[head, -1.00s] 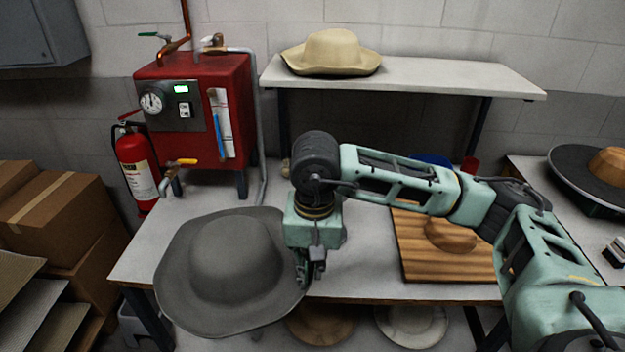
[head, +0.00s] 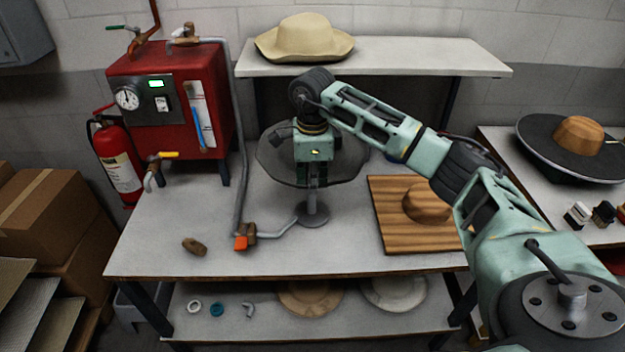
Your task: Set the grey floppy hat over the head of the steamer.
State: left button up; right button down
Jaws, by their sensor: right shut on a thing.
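The grey floppy hat (head: 349,164) shows as a dark, wide shape behind my right gripper (head: 311,184), at the middle of the table. Its crown is largely hidden by my wrist. My right gripper points down and is shut on the hat. The steamer (head: 312,213) shows as a round grey foot and short stem directly below the hat and gripper. Its head is hidden, so I cannot tell whether the hat is around it or only in front of or above it. My left gripper is not in view.
A pipe with an orange-handled valve (head: 242,241) runs to the steamer. A wooden board with a hat block (head: 428,203) stands right of it. The red boiler (head: 172,107) is at back left, a straw hat (head: 305,38) on the shelf. The table's front left is mostly clear.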

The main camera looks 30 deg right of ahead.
jog(key=shift+f+b, duration=0.4)
jog(key=shift+f, duration=0.5)
jog(key=shift+f+b, duration=1.15)
jog(key=shift+f, duration=0.5)
notch_tip(320, 180, down, 7)
jog(key=b, duration=0.5)
jog(key=shift+f, duration=0.55)
jog(key=c, duration=1.8)
grip_release()
jog(key=shift+o, duration=0.2)
notch_tip(320, 180, up, 12)
jog(key=shift+s+r, duration=0.1)
jog(key=shift+s, duration=0.05)
